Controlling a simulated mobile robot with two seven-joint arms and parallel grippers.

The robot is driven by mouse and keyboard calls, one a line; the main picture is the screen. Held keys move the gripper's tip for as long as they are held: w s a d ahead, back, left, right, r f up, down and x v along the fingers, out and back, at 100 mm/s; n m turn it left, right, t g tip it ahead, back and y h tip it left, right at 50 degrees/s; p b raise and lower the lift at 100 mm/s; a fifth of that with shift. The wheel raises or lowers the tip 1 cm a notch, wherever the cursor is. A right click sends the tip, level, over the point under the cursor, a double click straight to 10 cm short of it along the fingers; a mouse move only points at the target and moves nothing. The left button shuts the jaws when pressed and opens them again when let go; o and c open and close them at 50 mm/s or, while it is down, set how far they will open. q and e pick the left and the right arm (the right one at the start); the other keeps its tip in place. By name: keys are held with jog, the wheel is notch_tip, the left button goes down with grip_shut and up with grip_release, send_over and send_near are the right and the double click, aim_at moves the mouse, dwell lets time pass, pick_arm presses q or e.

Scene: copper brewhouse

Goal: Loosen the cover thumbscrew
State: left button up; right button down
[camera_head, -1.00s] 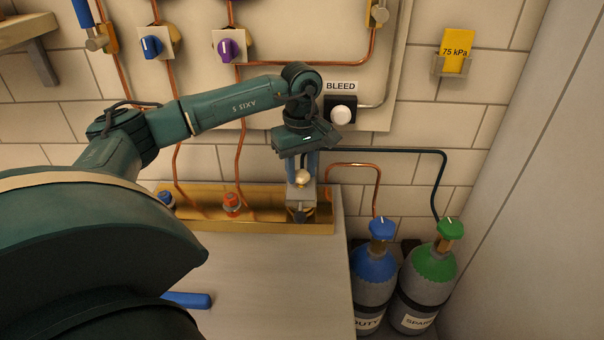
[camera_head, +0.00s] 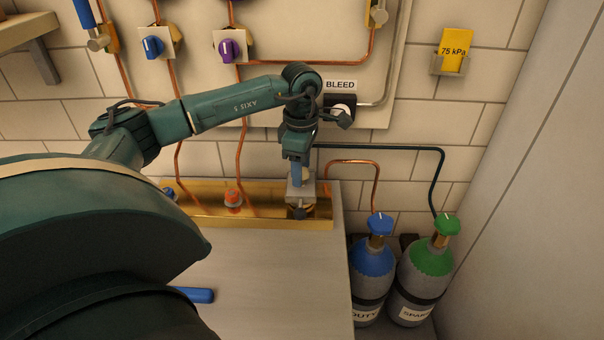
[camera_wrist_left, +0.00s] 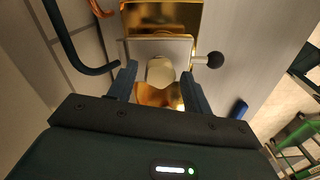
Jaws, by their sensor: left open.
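The thumbscrew, a pale rounded knob (camera_wrist_left: 160,72), sits on the grey metal cover block (camera_wrist_left: 180,43) in the left wrist view. In the head view the cover block (camera_head: 294,193) stands at the right end of the brass trough (camera_head: 262,216), and my gripper mostly hides the knob. My left gripper (camera_head: 298,174) points down over the block. In the wrist view the left gripper (camera_wrist_left: 159,80) is open, one finger on each side of the knob, with a gap visible on both sides. My right gripper does not show.
A black ball-ended lever (camera_wrist_left: 214,60) sticks out from the block. An orange-red fitting (camera_head: 233,198) stands in the trough. Blue (camera_head: 374,263) and green-topped (camera_head: 431,264) cylinders stand right of the bench.

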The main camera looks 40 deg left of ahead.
pick_arm(q)
notch_tip(320, 180, up, 6)
jog(key=p, duration=0.4)
jog(key=shift+r+p, duration=0.1)
jog(key=shift+p, duration=0.2)
